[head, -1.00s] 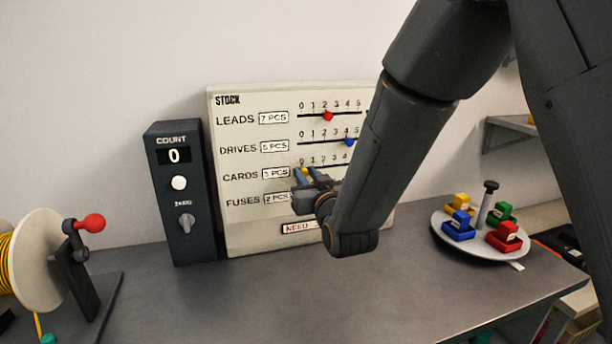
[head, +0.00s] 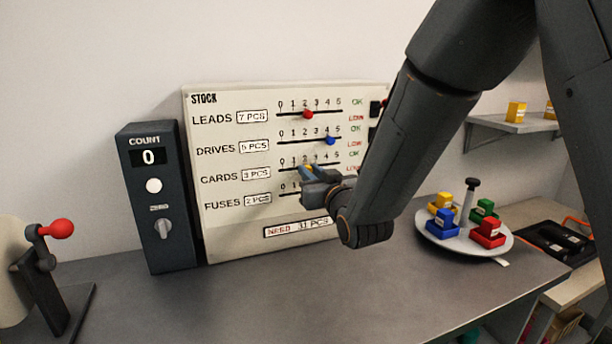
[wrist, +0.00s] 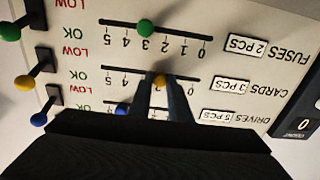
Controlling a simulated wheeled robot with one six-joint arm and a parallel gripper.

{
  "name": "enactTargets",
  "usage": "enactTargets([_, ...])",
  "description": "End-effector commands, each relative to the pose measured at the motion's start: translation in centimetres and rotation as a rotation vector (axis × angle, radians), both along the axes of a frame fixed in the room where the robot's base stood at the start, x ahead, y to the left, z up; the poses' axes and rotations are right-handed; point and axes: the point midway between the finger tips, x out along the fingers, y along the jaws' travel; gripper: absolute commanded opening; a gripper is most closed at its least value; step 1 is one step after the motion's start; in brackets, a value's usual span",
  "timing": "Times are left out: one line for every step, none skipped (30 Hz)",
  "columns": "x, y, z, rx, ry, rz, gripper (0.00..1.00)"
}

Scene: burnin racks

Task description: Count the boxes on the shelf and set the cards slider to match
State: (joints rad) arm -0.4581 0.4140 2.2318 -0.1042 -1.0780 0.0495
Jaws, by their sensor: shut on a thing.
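The stock panel (head: 225,235) stands against the wall. Its cards row, marked 3 PCS, has a yellow slider knob (wrist: 160,80). My gripper (head: 308,173) is shut on this knob; in the wrist view the fingers (wrist: 160,88) stand either side of it. The knob sits at about 2 on its scale, though the fingers cover part of the numbers. My arm hides the shelf's right end, so more boxes cannot be ruled out.
The leads knob (head: 308,114) is near 2, the drives knob (head: 331,140) near 4, and the fuses knob (wrist: 146,27) near 3. A count box (head: 160,200) reads 0. A round tray (head: 435,236) with coloured bins stands right of my arm.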

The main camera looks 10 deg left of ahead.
Motion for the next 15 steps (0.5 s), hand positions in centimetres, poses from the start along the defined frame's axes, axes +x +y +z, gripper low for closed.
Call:
enactTargets([-0.04,0.0,-0.02,-0.001,0.001,0.0,0.0])
enactTargets([-0.04,0.0,-0.02,-0.001,0.001,0.0,0.19])
enactTargets([-0.04,0.0,-0.02,-0.001,0.001,0.0,0.26])
enactTargets([-0.04,0.01,-0.02,-0.001,0.001,0.0,0.31])
enactTargets([-0.04,0.01,-0.02,-0.001,0.001,0.0,0.36])
enactTargets([-0.04,0.01,-0.02,-0.001,0.001,0.0,0.36])
enactTargets([-0.04,0.01,-0.02,-0.001,0.001,0.0,0.36])
enactTargets([-0.04,0.02,-0.02,-0.001,0.001,0.0,0.36])
enactTargets([-0.04,0.02,-0.02,-0.001,0.001,0.0,0.36])
enactTargets([-0.04,0.02,-0.02,-0.001,0.001,0.0,0.36])
enactTargets([-0.04,0.02,-0.01,-0.001,0.001,0.0,0.36])
enactTargets([-0.04,0.02,-0.02,-0.001,0.001,0.0,0.36])
enactTargets([-0.06,0.01,-0.01,-0.001,0.001,0.0,0.36])
enactTargets([-0.11,-0.02,-0.02,-0.001,0.001,0.0,0.36])
enactTargets([-0.26,-0.11,-0.03,-0.001,0.001,0.0,0.36])
